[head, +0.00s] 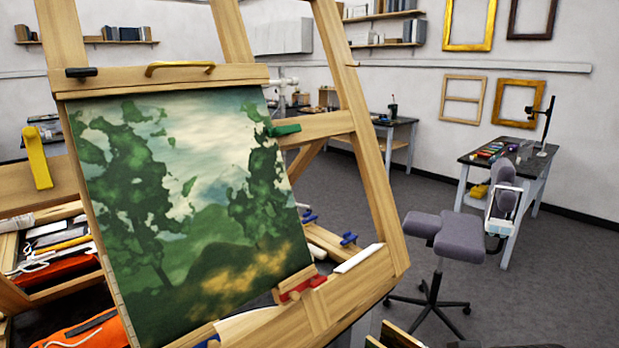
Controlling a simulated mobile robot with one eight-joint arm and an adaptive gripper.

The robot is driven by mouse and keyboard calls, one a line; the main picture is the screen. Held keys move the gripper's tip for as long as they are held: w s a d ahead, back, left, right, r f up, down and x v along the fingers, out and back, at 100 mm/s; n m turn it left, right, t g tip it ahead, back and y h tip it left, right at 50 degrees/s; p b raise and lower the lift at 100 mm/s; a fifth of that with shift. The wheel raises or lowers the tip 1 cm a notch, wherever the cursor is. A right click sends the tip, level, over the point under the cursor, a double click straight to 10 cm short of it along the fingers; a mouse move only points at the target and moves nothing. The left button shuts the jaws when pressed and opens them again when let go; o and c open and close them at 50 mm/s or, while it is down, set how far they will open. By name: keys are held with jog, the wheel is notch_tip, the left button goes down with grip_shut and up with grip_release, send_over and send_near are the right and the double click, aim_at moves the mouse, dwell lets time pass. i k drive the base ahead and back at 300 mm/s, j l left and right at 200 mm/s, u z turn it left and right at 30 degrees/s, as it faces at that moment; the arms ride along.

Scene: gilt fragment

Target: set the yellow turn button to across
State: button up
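The yellow turn button (37,158) is a flat bar at the left edge of the head view. It stands nearly upright, tilted slightly, with its lower end in front of a wooden rail (35,190). The rail is part of the wooden structure left of a large easel (375,170). The button's upper end sticks up above the rail. Nothing touches the button from the front. My gripper does not show in this view.
A landscape canvas (200,215) fills the near middle, with black (82,72), green (285,130) and red (303,287) pieces at its edges. A drawer of tools (60,240) lies below the button. A grey stool (460,235) and open floor (400,190) are right.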

aim_at(32, 141)
jog(key=u, duration=1.75)
